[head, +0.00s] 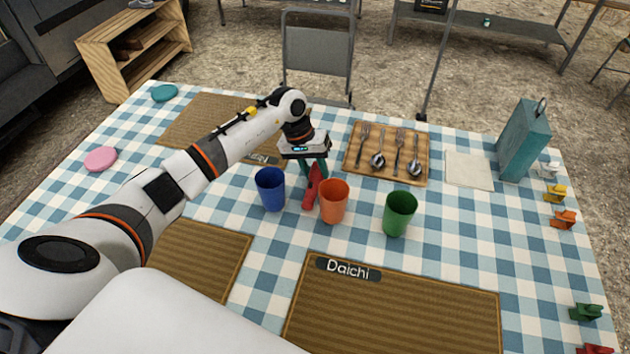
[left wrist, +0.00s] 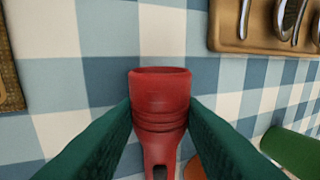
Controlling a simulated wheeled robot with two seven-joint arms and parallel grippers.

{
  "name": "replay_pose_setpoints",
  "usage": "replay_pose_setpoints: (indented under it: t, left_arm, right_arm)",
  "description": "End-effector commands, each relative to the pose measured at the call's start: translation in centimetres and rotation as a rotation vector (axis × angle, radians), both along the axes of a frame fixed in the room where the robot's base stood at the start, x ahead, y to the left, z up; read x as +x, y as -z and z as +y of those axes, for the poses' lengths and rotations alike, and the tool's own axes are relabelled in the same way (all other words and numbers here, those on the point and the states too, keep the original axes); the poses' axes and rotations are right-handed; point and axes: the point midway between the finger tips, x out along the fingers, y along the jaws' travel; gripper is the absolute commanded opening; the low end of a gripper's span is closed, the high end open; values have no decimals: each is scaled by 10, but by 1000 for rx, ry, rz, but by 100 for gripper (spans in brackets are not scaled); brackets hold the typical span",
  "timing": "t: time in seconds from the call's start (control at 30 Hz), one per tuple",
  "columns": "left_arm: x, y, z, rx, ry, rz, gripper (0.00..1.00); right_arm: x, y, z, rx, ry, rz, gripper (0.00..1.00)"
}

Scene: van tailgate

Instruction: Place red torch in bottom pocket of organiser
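The red torch (head: 312,190) is between the blue cup and the orange cup in the head view. My left gripper (head: 313,170) is above the table with its green fingers on either side of the torch. In the left wrist view the torch (left wrist: 160,100) lies between both fingers, its wide end facing up in the picture, and the fingers touch its sides. I cannot tell whether the torch touches the tablecloth. No organiser with pockets is recognisable in either view. My right gripper is not in view.
A blue cup (head: 270,189), an orange cup (head: 334,202) and a green cup (head: 398,214) stand close by. A cutlery tray (head: 388,172) lies behind them. A teal box (head: 523,142) stands at the right. The Daichi placemat (head: 390,315) is bare.

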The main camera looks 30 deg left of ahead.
Motion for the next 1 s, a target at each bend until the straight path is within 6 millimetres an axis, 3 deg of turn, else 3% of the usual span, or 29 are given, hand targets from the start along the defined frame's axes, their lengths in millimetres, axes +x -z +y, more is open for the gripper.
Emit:
replay_pose_setpoints:
  t: [0.03, 0.17, 0.43, 0.8, 1.0]
  left_arm:
    - [0, 0, 0, 0, 0, 0, 19]
    - [0, -1, 0, 0, 0, -1, 2]
    - [1, -9, 1, 1, 0, -3, 1]
    - [1, -79, 1, 1, 0, -4, 1]
    - [0, -99, 0, 0, 0, -1, 1]
  right_arm:
    - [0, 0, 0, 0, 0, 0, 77]
    - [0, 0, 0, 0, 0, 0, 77]
    - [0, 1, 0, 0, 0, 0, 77]
    - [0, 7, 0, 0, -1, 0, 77]
    - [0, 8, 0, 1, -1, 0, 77]
